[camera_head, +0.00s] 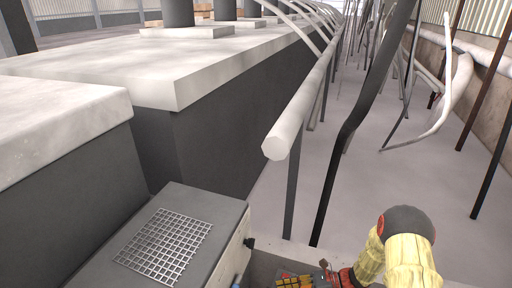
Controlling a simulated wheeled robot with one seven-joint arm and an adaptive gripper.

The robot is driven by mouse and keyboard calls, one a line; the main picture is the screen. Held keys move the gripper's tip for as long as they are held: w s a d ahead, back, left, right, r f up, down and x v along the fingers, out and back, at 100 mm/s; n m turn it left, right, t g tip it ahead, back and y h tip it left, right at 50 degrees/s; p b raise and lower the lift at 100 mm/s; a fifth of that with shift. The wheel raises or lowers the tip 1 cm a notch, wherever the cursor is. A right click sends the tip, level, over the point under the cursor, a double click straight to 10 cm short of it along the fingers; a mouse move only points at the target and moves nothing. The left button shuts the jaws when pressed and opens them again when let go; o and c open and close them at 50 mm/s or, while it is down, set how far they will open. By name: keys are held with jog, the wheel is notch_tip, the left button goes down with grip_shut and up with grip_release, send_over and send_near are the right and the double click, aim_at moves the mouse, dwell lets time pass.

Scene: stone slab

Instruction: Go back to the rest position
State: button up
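My arm, in a yellow padded sleeve with a dark rounded cap at the bend, is at the bottom right of the head view. Its red and black end, with my gripper (326,276), points left at the bottom edge. The fingers are small and partly cut off, so I cannot tell whether they are open or shut. A small orange and yellow gridded item (294,281) shows just left of the gripper. I cannot tell whether they touch.
A grey box (212,231) with a white wire grid (165,246) on top stands at the lower left. Large pale stone slabs (150,72) on dark bases fill the left. A thick white pipe (298,110) and several dark, bent rods (345,135) rise ahead. Grey floor (425,190) shows at right.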

jog(key=s+d+r+n+g+h, duration=0.1)
jog(key=s+d+r+n+h, duration=0.3)
jog(key=s+r+n+h, duration=0.35)
jog(key=s+d+r+n+g+h, duration=0.2)
jog(key=s+d+r+n+h, duration=0.2)
jog(key=s+r+n, duration=0.55)
jog(key=s+r+n+t+h, duration=0.1)
jog(key=r+t, duration=0.3)
jog(key=r, duration=0.6)
jog(key=s+r+n+t+h, duration=0.2)
jog(key=s+r+n+t, duration=0.2)
jog(key=r, duration=0.6)
jog(key=shift+s+d+n, duration=0.3)
jog(key=shift+s, duration=0.05)
